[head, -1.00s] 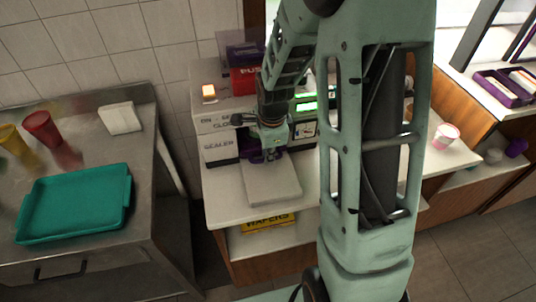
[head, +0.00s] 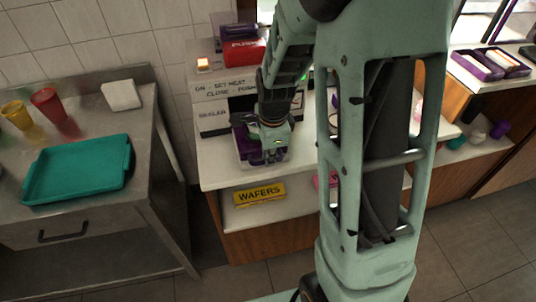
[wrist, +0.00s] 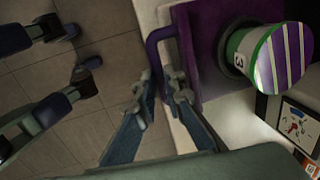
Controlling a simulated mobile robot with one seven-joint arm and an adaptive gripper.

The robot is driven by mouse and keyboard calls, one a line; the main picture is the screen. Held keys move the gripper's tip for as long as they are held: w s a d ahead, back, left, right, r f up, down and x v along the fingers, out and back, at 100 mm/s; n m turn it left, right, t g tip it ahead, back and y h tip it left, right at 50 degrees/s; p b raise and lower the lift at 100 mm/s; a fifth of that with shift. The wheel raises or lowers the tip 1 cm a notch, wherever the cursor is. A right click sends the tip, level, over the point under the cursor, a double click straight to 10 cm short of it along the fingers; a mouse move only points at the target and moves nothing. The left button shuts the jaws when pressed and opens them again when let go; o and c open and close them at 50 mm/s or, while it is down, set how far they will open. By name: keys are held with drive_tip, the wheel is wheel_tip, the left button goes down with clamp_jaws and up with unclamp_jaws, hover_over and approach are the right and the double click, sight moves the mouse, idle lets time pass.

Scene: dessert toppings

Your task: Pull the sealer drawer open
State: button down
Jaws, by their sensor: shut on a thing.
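The sealer (head: 212,118) stands on a white counter against the tiled wall, its lettered front partly behind my arm. Its purple drawer (head: 240,143) is out from the front, over the counter. In the wrist view the purple drawer plate (wrist: 205,50) has a bent purple handle (wrist: 154,50). My gripper (wrist: 161,88) is shut on this handle; in the head view my gripper (head: 268,150) is at the drawer's front. A cup (wrist: 240,48) with a purple-and-white striped top and a number 3 sits in the drawer plate.
A yellow WAFERS box (head: 260,193) lies on the shelf below the counter (head: 215,172). A red box (head: 243,52) is on top of the sealer. A metal table (head: 100,180) at left holds a teal tray (head: 78,168) and cups. Floor (head: 480,240) is free at right.

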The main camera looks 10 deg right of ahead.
drive_tip(key=shift+s, duration=0.55)
drive_tip(key=c, duration=2)
unclamp_jaws()
drive_tip(key=r, duration=0.4)
drive_tip(key=s+r, duration=0.1)
drive_tip(key=r, duration=0.3)
drive_tip(key=s+r, duration=0.1)
drive_tip(key=r, duration=0.3)
drive_tip(key=shift+s, duration=0.15)
drive_tip(key=shift+d, duration=0.1)
